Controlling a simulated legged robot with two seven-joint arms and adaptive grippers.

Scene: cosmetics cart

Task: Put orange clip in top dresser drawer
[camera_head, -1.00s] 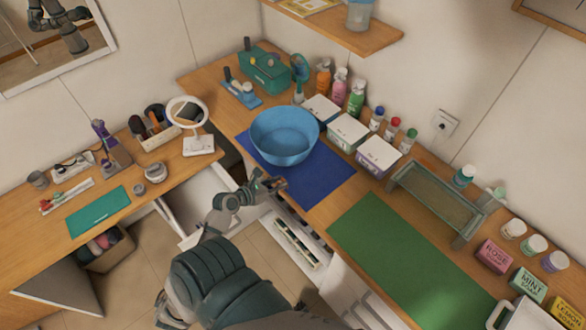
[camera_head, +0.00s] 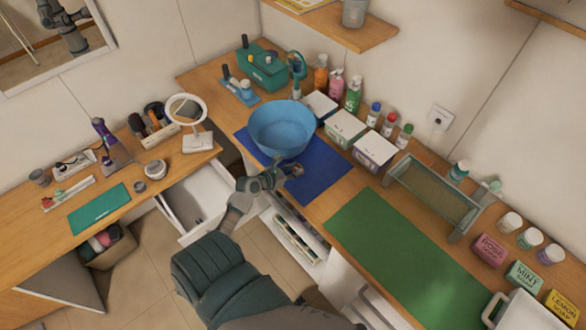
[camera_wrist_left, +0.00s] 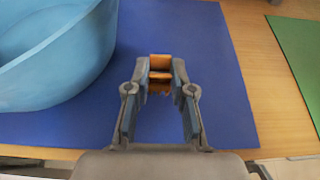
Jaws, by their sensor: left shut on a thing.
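My left gripper (camera_head: 284,172) is over the blue mat (camera_head: 325,165), close to the blue bowl (camera_head: 282,130). In the left wrist view the left gripper (camera_wrist_left: 160,80) is shut on the orange clip (camera_wrist_left: 160,63), which shows between its fingertips above the mat. In the head view the clip is too small to make out. My right gripper is not in view.
A green mat (camera_head: 400,255) lies right of the blue mat. White boxes (camera_head: 345,130) and several bottles stand along the wall. The left desk holds a ring mirror (camera_head: 190,110) and a teal mat (camera_head: 98,208). Open floor lies between the desks.

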